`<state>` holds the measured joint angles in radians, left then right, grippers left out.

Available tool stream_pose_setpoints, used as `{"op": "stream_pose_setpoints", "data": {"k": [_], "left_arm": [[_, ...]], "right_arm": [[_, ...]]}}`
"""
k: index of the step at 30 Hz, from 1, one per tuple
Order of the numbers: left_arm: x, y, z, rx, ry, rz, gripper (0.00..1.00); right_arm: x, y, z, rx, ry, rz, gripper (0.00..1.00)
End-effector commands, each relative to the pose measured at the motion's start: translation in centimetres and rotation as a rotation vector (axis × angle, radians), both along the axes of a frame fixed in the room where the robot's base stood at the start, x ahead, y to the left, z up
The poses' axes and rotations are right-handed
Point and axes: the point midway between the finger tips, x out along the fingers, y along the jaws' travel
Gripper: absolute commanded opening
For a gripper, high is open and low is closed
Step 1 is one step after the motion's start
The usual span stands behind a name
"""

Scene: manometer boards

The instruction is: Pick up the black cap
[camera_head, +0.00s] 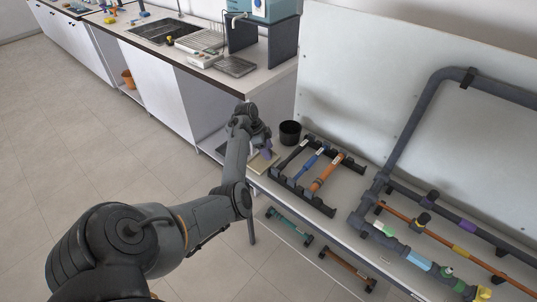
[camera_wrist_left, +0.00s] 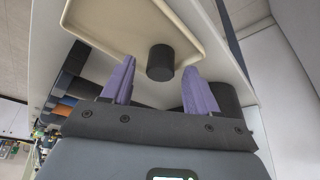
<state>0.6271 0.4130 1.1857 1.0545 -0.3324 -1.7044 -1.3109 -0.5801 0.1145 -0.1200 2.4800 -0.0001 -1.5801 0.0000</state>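The black cap (camera_wrist_left: 160,62) is a short dark cylinder on a cream tray (camera_wrist_left: 100,22) in the left wrist view. My left gripper (camera_wrist_left: 159,78) has two purple fingers spread apart, with the cap showing in the gap between their tips and no finger seen touching it. In the head view my left gripper (camera_head: 266,153) hangs over the cream tray (camera_head: 258,166) at the bench's left end; the cap is not discernible there. My right gripper is in neither view.
A black cup (camera_head: 289,133) stands just behind the tray and close to my left gripper. A dark rack (camera_head: 313,180) with several coloured tubes lies to its right. Beyond it, pipes with coloured fittings run along the board (camera_head: 370,80). A sink counter (camera_head: 185,55) stands at the back left.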

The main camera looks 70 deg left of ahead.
Motion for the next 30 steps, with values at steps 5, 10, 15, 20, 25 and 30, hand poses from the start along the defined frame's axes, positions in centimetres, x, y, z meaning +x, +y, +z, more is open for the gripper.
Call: {"op": "stream_pose_setpoints", "data": {"k": [5,10,15,20,25,30], "left_arm": [[0.0,0.0,0.0,0.000,0.000,0.000,0.31],[0.0,0.0,0.0,0.000,0.000,0.000,0.05],[0.0,0.0,0.0,0.000,0.000,0.000,0.05],[0.0,0.0,0.2,0.000,0.000,0.000,0.05],[0.1,0.0,1.0,0.002,-0.002,0.000,0.05],[0.1,0.1,2.9,0.003,-0.002,-0.001,0.05]], "right_arm": [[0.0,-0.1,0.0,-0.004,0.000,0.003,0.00],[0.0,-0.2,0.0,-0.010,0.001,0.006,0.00],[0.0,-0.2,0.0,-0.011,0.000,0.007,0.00],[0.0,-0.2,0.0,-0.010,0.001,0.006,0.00],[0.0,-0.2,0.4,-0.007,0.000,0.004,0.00],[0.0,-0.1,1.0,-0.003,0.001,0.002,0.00]]}}
